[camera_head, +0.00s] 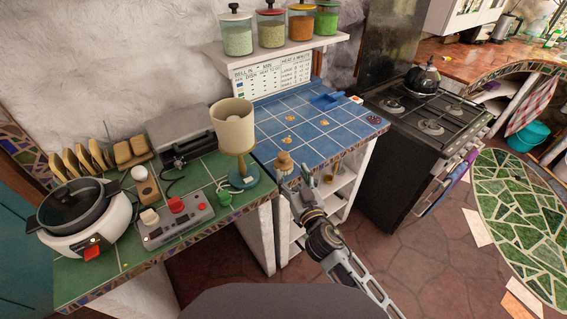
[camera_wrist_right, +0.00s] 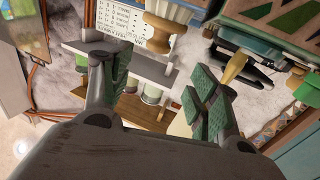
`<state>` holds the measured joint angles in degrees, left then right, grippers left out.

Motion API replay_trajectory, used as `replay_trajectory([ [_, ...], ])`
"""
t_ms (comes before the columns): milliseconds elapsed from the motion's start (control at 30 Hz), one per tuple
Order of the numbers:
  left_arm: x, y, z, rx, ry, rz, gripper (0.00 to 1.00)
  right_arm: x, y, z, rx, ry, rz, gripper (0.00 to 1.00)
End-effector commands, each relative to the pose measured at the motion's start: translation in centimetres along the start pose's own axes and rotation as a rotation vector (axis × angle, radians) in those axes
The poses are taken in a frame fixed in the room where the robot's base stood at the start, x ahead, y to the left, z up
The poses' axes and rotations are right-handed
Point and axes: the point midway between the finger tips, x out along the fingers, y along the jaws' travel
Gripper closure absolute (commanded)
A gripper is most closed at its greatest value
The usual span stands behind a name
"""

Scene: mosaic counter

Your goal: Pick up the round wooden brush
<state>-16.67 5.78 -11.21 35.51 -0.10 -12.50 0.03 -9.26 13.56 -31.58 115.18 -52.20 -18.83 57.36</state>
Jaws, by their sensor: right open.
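The round wooden brush (camera_head: 284,161) stands at the front left corner of the blue tiled counter (camera_head: 302,122) in the head view. It looks like a small tan knob with a rounded top. In the right wrist view, a wooden piece with a pale band at the top edge looks like the brush (camera_wrist_right: 176,11). My right gripper (camera_head: 295,179) is just in front of the brush, near the counter's front edge. Its fingers are apart, and the wrist view shows nothing between the pads (camera_wrist_right: 156,82). Whether a finger touches the brush cannot be told. My left gripper is not in view.
A lamp (camera_head: 233,128) stands close left of the brush. A control box (camera_head: 177,222) and a pot cooker (camera_head: 88,230) sit on the green counter. A blue scoop (camera_head: 326,101) lies farther back. Jars stand on a shelf (camera_head: 275,48) above. A black stove (camera_head: 412,125) is at right.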

Motion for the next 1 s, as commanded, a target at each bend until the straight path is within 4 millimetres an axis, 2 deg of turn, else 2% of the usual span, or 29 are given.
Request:
replay_trajectory([
  [600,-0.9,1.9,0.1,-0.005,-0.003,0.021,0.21,4.8,0.0,-0.1,0.0,0.001,0.0,0.39],
  [1000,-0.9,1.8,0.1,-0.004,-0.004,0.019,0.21,5.5,0.0,0.0,0.0,0.0,0.0,0.39],
])
